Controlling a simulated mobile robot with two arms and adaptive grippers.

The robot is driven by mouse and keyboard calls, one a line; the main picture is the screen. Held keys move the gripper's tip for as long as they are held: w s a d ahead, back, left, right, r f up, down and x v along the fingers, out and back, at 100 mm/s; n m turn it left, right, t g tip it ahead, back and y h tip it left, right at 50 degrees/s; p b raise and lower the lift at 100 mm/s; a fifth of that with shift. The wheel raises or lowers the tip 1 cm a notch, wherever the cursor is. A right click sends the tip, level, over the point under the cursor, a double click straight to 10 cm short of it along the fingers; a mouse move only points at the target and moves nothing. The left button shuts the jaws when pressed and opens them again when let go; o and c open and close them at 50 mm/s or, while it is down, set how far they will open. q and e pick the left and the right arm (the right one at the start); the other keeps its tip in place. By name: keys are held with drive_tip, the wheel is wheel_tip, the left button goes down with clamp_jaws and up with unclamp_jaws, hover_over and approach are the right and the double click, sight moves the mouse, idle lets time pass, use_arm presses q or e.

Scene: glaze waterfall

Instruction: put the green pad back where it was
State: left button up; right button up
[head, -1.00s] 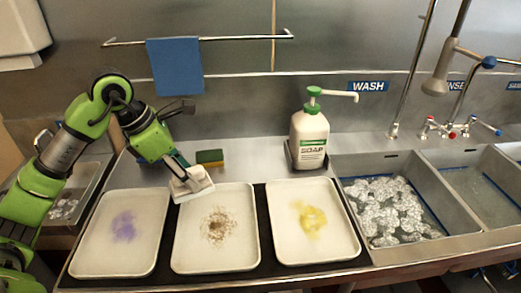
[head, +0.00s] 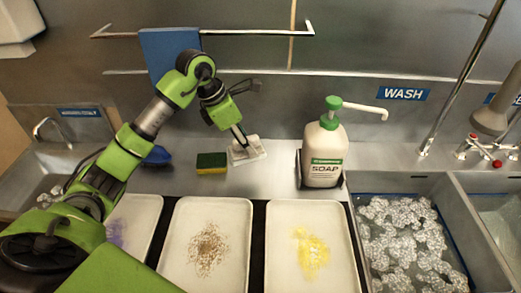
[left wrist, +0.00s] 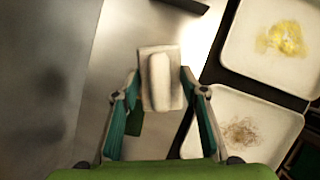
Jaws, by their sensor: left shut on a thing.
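My left gripper (head: 241,140) is over the back counter, shut on a whitish block with a pale raised handle (head: 250,153). The left wrist view shows this handle (left wrist: 160,78) between the teal fingers. The block is level, at or just above the steel; I cannot tell if it touches. Its underside is hidden, and I see no green on it. A sponge with a dark green top and yellow below (head: 211,163) lies on the counter just left of the block, apart from it. In the left wrist view the sponge is partly behind a finger. My right gripper is not in view.
Three trays stand in front: one with a purple stain (head: 118,232), partly behind my arm, one with brown grit (head: 178,262), one with a yellow smear (head: 282,265). A soap bottle (head: 324,158) stands right of the block. A blue object (head: 157,156) lies left of the sponge.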

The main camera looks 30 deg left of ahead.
sight(259, 148)
use_arm(q)
drive_tip(key=w+f, duration=0.1)
drive_tip(key=w+d+f+p, duration=0.1)
drive_tip(key=w+f, duration=0.2)
drive_tip(key=f, duration=0.1)
drive_tip(key=shift+w+d, duration=0.2)
drive_tip(key=shift+d, duration=0.1)
drive_tip(key=shift+w+f+p, duration=0.15)
drive_tip(key=shift+f+p, duration=0.15)
drive_tip(key=p+x, duration=0.2)
drive_tip(key=x, duration=0.1)
drive_tip(key=shift+s+a, duration=0.2)
drive_tip(key=shift+s, duration=0.05)
drive_tip(key=shift+a+f, duration=0.1)
drive_tip(key=shift+f, duration=0.5)
drive_tip(key=o, duration=1)
drive_tip(key=shift+c, duration=0.2)
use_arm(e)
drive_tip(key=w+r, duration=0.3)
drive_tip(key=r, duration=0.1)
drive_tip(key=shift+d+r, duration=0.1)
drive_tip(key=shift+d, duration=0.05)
use_arm(q)
drive_tip(key=shift+r, duration=0.1)
